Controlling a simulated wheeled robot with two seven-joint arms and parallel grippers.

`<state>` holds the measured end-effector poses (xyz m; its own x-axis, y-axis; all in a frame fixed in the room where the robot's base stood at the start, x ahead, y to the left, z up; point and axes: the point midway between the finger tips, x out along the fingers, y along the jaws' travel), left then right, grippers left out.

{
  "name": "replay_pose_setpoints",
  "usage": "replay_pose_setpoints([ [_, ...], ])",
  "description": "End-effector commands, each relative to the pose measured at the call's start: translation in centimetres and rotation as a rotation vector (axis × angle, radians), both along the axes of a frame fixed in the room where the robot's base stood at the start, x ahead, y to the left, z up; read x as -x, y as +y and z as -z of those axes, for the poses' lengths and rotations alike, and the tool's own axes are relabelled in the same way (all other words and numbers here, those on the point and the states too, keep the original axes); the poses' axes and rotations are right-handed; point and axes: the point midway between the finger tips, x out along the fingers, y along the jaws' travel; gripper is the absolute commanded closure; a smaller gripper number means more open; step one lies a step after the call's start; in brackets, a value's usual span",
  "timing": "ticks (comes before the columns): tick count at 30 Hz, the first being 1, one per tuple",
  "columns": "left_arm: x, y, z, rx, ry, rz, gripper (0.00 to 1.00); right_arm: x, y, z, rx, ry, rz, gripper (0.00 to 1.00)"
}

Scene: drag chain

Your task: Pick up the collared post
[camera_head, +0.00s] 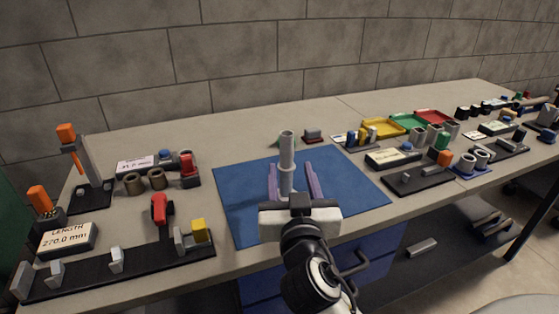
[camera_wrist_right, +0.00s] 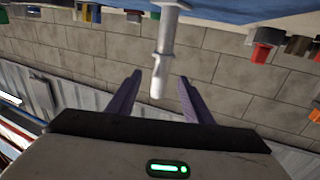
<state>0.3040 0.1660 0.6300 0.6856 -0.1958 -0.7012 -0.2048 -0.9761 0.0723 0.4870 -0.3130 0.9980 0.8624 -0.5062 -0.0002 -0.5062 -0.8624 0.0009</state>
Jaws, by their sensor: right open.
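The collared post (camera_head: 287,150) is a grey metal cylinder with a wider collar partway along it. It stands upright on the blue mat (camera_head: 235,190). My right gripper (camera_head: 291,166) is open at the mat, with one purple finger on each side of the post in the picture. The right wrist view appears upside down; there the post (camera_wrist_right: 166,45) reaches down from the top, its free end between the two fingers of the gripper (camera_wrist_right: 160,76). I cannot tell whether either finger touches it. My left gripper is not in view.
A black fixture (camera_head: 130,262) with a red clamp lies left, near a length display (camera_head: 67,239) and an orange-topped stand (camera_head: 82,160). Yellow (camera_head: 383,127), green and red trays and small parts crowd the right.

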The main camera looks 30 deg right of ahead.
Motion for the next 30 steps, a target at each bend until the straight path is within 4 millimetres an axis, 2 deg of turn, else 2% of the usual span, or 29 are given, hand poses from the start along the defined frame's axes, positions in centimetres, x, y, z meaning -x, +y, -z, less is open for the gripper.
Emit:
replay_pose_setpoints([
  [3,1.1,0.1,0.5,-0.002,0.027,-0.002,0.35,-1.5,-0.8,-0.2,0.003,-0.001,-0.001,0.54],
  [6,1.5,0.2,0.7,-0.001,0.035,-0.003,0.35,-2.2,-1.2,-0.1,0.001,0.0,-0.001,0.54],
  [10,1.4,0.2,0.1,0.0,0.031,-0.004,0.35,-3.2,-1.7,-0.3,0.003,-0.001,-0.001,0.54],
  [18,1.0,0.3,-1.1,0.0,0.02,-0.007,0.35,-6.6,-3.3,-0.2,0.002,0.0,-0.001,0.54],
  [27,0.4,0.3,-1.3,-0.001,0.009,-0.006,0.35,-7.0,-3.5,0.0,-0.001,0.0,-0.001,0.54],
  [30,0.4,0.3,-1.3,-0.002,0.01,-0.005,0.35,-7.0,-3.5,0.0,-0.001,0.0,-0.001,0.71],
])
